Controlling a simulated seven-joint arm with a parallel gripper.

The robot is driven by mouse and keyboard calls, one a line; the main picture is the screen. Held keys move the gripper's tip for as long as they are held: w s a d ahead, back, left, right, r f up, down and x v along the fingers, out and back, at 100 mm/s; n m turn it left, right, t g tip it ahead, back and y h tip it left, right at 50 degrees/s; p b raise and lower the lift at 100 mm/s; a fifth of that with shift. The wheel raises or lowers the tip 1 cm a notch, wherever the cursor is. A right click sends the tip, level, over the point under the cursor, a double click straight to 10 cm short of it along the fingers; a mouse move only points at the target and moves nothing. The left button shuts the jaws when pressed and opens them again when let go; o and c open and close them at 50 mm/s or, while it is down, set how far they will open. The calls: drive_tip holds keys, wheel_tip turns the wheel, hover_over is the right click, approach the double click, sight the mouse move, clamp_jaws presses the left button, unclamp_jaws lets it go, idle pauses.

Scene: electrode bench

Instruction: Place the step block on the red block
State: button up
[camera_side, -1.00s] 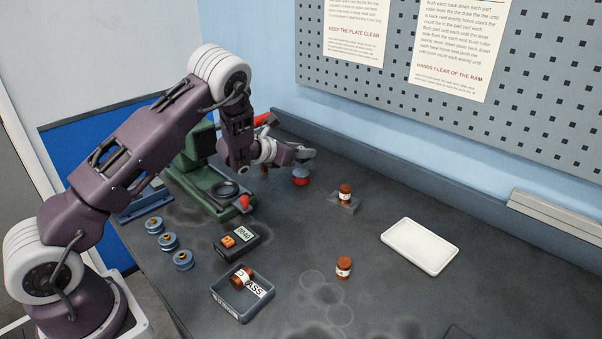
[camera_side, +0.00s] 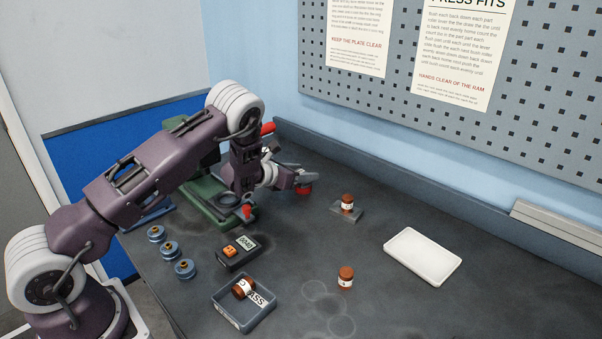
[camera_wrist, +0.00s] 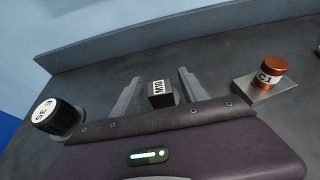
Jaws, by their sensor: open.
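A red piece (camera_side: 304,189) stands at the back of the bench in the side view, largely covered by my gripper (camera_side: 300,176). The jaws are open. In the wrist view, a dark grey block labelled M10 (camera_wrist: 160,93) lies between the open fingers of my gripper (camera_wrist: 158,76), with a gap on each side. No red shows there. A flat grey metal block (camera_side: 346,215) to the right carries a brown jar (camera_side: 347,202); the same block (camera_wrist: 246,91) and jar, labelled C1 (camera_wrist: 269,71), show in the wrist view. I cannot tell which grey block is the step block.
A green press (camera_side: 205,205) stands left of my gripper. A black-topped piece labelled E 35 (camera_wrist: 52,117) is left of the fingers.

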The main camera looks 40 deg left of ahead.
drive_tip(key=v, duration=1.2)
drive_tip(key=d+r+m+h, duration=0.55)
drive_tip(key=d+r, duration=0.35)
drive_tip(key=d, duration=0.3)
drive_tip(key=s+d+r+m+g+h, duration=0.7)
drive_tip(key=s+d+r+m, duration=0.35)
drive_tip(key=d, duration=0.45)
drive_tip(key=s+d+m+g+y, duration=0.2)
drive_tip(key=s+m+g+y, duration=0.25)
drive_tip(key=s+m, duration=1)
drive_tip(key=s+a+f+m+t+y, duration=0.2)
drive_tip(key=s+a+m+y, duration=0.3)
drive_tip(key=s+a+y, duration=0.3)
drive_tip(key=a+t, duration=0.1)
drive_tip(key=a, duration=0.2)
drive_tip(key=shift+s+a+f, duration=0.2)
drive_tip(key=shift+s, duration=0.1)
